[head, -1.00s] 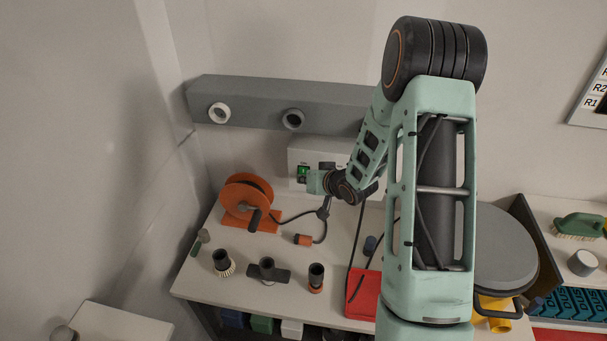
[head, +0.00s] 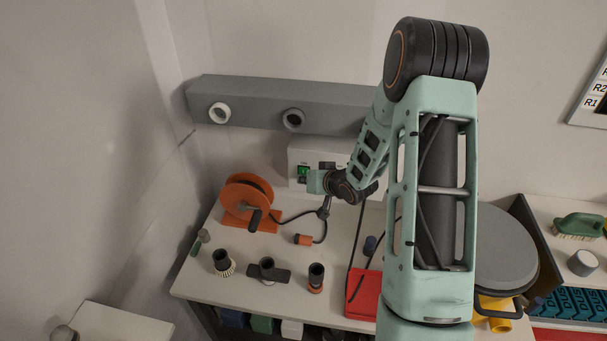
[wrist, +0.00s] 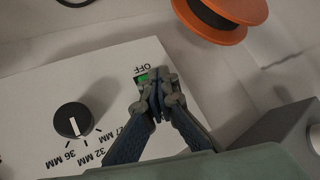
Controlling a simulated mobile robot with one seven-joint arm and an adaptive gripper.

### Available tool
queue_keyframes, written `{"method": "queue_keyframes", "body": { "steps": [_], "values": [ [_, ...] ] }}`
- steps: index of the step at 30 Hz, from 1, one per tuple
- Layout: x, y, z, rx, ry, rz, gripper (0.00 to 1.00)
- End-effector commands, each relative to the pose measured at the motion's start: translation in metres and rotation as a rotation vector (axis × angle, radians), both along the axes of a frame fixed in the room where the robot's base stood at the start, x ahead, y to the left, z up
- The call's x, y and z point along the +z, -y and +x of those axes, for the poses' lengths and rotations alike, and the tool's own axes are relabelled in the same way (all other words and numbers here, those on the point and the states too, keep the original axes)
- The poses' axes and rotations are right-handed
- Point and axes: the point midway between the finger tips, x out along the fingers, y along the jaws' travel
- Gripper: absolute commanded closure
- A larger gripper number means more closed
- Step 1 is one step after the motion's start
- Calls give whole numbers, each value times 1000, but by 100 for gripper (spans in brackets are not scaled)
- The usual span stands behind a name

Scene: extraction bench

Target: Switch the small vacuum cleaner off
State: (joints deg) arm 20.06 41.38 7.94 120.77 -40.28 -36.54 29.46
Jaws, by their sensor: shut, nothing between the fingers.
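A white control box (head: 309,151) stands at the back of the bench, below a grey duct. In the wrist view the box (wrist: 40,120) has a black knob (wrist: 73,120) with millimetre marks and a green switch (wrist: 143,78) beside the word OFF. My gripper (wrist: 158,88) is shut and empty, its fingertips right at the switch and covering part of it. I cannot tell whether they touch it. In the head view my gripper (head: 315,182) is in front of the box, by the green switch (head: 303,171). Whether this box belongs to the small vacuum cleaner is unclear.
An orange cable reel (head: 246,197) is left of the box. Several dark nozzles, one at the front left (head: 222,263), stand on the bench. A red tray (head: 362,300) and a round grey lid (head: 503,245) over yellow parts are to the right, partly behind my arm.

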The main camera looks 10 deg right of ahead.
Motion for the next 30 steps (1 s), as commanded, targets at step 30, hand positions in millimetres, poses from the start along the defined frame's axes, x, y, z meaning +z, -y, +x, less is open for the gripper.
{"method": "queue_keyframes", "body": {
  "steps": [30],
  "values": [
    [14, -21, -47, 0, 8, 1, 100]
  ]
}}
